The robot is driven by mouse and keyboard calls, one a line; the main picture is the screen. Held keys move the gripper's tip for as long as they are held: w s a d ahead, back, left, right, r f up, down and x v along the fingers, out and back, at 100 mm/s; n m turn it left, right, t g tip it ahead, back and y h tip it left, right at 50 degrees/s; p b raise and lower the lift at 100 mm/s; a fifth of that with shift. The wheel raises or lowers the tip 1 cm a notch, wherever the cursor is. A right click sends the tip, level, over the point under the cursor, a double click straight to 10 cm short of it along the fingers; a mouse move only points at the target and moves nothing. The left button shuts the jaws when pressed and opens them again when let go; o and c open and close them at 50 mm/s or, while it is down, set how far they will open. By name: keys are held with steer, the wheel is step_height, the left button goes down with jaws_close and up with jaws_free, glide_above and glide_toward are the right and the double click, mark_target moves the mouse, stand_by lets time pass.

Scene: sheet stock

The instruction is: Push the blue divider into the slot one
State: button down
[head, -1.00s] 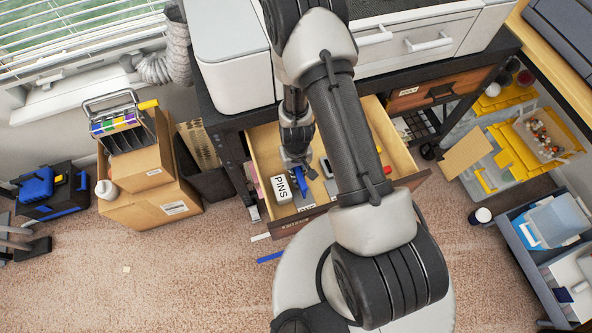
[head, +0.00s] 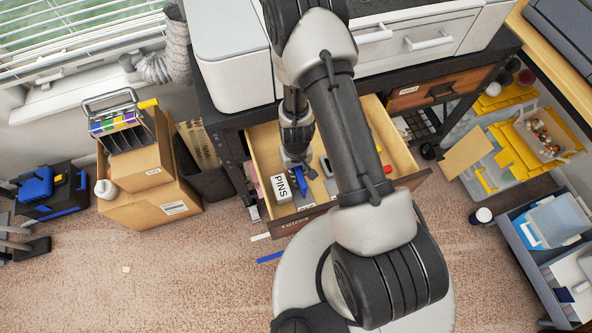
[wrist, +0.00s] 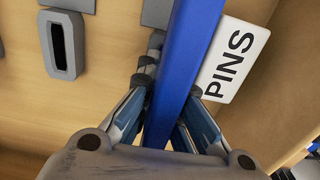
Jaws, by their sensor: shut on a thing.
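My gripper (wrist: 172,104) is shut on the blue divider (wrist: 188,50), a long flat blue strip that runs up out of the wrist view between the fingers. In the head view my gripper (head: 298,166) is inside the open drawer, and the divider (head: 301,183) shows as a small blue piece below it. A grey block with a dark slot (wrist: 62,46) is on the drawer wood to the left of the divider, apart from it. I cannot tell which slot is slot one. The divider's far end is out of the wrist view.
A white PINS box (wrist: 236,58) lies close to the right of the divider. The wooden drawer (head: 400,157) has walls around my gripper, and my arm hides part of it. A blue strip (head: 270,256) lies on the carpet. A cardboard box (head: 165,208) stands left.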

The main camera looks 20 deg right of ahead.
steer(key=shift+s+f, duration=0.1)
steer(key=c, duration=1.7)
jaws_free()
steer(key=shift+o, duration=0.5)
steer(key=o, duration=0.5)
steer(key=shift+r+p, duration=3.55)
steer(key=shift+p, duration=0.05)
steer(key=shift+r, duration=0.1)
